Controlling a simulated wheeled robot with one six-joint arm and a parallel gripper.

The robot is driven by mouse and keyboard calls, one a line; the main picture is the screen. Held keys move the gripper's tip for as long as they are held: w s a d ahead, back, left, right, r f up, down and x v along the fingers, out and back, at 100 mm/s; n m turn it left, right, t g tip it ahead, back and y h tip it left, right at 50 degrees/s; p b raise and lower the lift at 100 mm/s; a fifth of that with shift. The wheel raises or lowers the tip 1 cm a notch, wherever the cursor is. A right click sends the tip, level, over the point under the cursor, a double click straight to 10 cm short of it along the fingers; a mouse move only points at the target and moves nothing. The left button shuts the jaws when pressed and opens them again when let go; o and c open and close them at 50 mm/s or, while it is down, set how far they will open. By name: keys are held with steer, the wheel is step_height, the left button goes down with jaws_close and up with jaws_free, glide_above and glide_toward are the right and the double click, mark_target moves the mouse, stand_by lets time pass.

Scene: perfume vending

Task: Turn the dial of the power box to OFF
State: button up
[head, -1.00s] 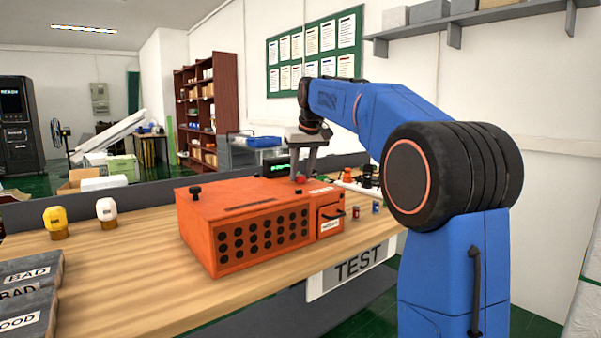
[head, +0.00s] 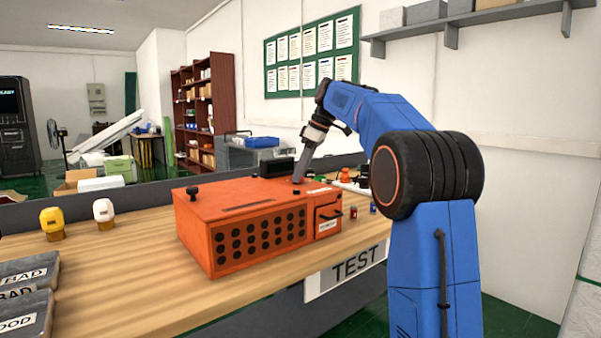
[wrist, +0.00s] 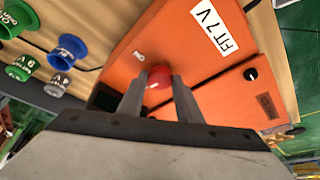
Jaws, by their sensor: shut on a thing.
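The orange power box (head: 258,235) stands on the wooden workbench and fills much of the wrist view (wrist: 200,65). Its red dial (wrist: 157,75) is on the top face, beside a small white marking (wrist: 138,56) too small to read surely. My gripper (wrist: 158,86) has one finger on each side of the dial and is shut on it. In the head view my gripper (head: 299,179) reaches down, tilted, to the box's back right top. The dial is mostly hidden there, and which mark it points to is unclear.
A dark display unit (head: 276,168) stands behind the box. Blue (wrist: 68,52) and green (wrist: 20,68) capped parts lie beside it. Yellow (head: 53,220) and white (head: 103,211) parts stand at left, near grey BAD and GOOD trays (head: 28,272).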

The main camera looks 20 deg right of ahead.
steer(key=shift+d+n+g, duration=0.1)
steer(key=shift+n+g, duration=0.2)
steer(key=shift+n, duration=0.5)
steer(key=o, duration=1)
steer(key=shift+r, duration=0.1)
